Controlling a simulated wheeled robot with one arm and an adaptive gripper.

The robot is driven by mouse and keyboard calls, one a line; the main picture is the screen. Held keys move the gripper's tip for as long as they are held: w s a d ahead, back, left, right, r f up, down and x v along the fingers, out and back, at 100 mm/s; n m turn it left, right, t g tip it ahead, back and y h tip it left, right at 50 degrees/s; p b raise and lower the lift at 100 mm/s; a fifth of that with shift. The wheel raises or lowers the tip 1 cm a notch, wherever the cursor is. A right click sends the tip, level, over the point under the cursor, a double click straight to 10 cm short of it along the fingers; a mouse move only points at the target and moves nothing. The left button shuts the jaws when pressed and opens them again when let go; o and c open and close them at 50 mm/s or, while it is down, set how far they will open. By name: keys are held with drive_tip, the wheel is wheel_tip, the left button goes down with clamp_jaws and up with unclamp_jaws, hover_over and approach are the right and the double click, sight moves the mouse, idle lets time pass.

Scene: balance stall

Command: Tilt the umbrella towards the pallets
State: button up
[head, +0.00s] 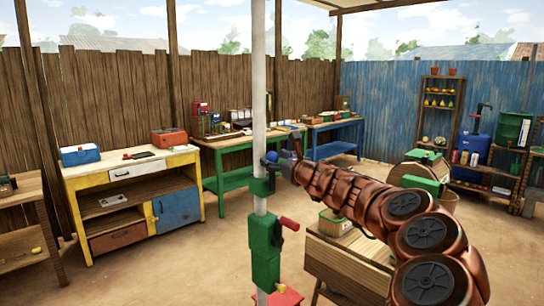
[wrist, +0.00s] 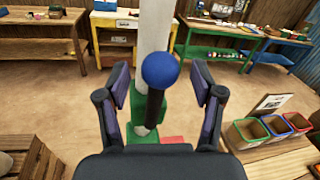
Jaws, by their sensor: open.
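The umbrella's pale pole (head: 259,90) stands upright in a green base (head: 265,255) with a red handle (head: 289,223). A blue ball knob (head: 272,157) sits beside the pole at a green collar. In the wrist view the blue knob (wrist: 160,71), on a dark lever (wrist: 154,112), shows between the spread fingers of my gripper (wrist: 160,82). The fingers stand apart from the knob on both sides. The pole (wrist: 153,30) is behind it. The umbrella's canopy is not seen. Slatted wood that looks like a pallet (wrist: 25,160) lies at the lower left of the wrist view.
A yellow and blue workbench (head: 130,190) stands at the left, a green table (head: 225,180) behind the pole. Coloured bins (wrist: 268,132) stand at the right in the wrist view. Bare ground lies between.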

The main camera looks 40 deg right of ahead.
drive_tip(key=shift+x, duration=1.25)
drive_tip(key=shift+c, duration=0.4)
clamp_jaws()
